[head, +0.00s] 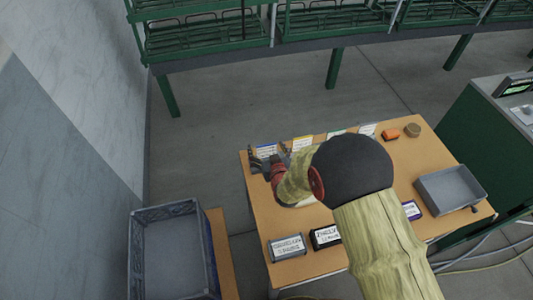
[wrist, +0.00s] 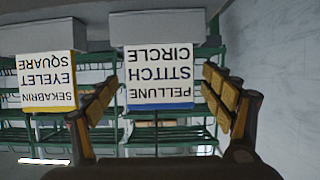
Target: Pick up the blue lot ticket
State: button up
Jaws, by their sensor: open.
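The blue lot ticket (wrist: 158,78) is a white card with a blue band, reading "PELLUNE STITCH CIRCLE" upside down in the wrist view. It stands between the two fingers of my gripper (wrist: 160,92), which are open with a gap on either side of the card. My arm hides part of the table there.
A yellow-banded ticket (wrist: 47,85) stands beside the blue one, close to one finger. More tickets, an orange item (head: 391,134) and a round brown item (head: 413,130) line the far edge. A grey tray (head: 450,190) is at the right. Labelled boxes (head: 287,247) line the near edge.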

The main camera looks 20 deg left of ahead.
jog(key=c, duration=1.1)
jog(key=shift+o, duration=0.2)
jog(key=shift+r, duration=0.15)
